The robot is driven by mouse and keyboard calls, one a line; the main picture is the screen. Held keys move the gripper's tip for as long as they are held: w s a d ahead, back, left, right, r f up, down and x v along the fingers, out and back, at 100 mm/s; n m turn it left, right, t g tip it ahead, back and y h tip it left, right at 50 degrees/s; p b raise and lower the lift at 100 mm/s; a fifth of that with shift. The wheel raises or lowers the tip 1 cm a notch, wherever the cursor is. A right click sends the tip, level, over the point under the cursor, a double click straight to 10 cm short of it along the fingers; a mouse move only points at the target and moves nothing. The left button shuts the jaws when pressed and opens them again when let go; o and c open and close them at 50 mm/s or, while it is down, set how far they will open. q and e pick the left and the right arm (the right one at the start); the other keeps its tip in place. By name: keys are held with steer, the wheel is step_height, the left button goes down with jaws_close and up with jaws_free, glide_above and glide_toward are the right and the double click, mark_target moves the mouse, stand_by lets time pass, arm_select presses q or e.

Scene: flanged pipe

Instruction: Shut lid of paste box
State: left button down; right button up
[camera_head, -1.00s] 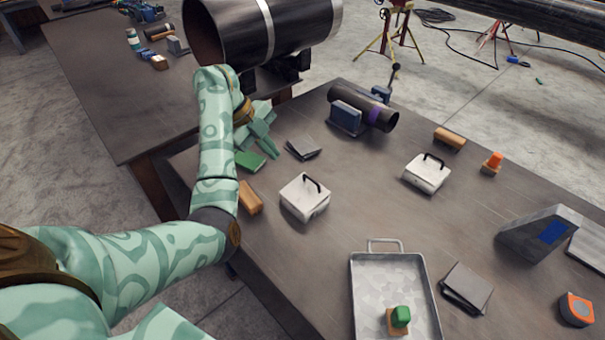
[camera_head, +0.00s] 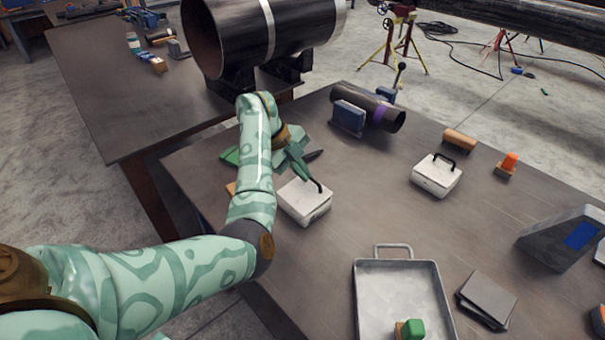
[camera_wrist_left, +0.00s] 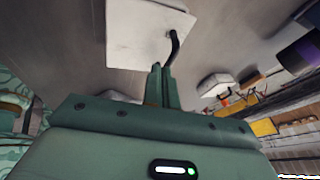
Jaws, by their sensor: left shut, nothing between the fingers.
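A white box (camera_head: 304,203) with a black handle stands on the near table, left of centre. Its lid looks down, though a small gap could not be told here. A second white box (camera_head: 436,176) with a black handle stands further right, also looking closed. Which one is the paste box I cannot tell. My left gripper (camera_head: 307,180) is shut and empty, its fingertips just over the first box's lid beside the handle. The left wrist view shows the shut fingers (camera_wrist_left: 163,70) close to the handle (camera_wrist_left: 174,46) and white lid (camera_wrist_left: 140,35); contact is unclear.
A metal tray (camera_head: 400,266) holding a green-topped block lies in front. A dark pipe piece (camera_head: 378,112), wooden block (camera_head: 459,139), orange-topped piece (camera_head: 507,163), grey plates (camera_head: 487,297) and a grey wedge with a blue panel (camera_head: 560,240) stand around. The table between the boxes is clear.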

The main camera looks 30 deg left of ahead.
arm_select(q)
steer(key=shift+w+d+f+b, duration=0.3)
steer(key=shift+w+f+b, duration=0.4)
steer(key=shift+b, duration=0.25)
steer(key=shift+w+g, duration=0.1)
steer(key=shift+g, duration=0.2)
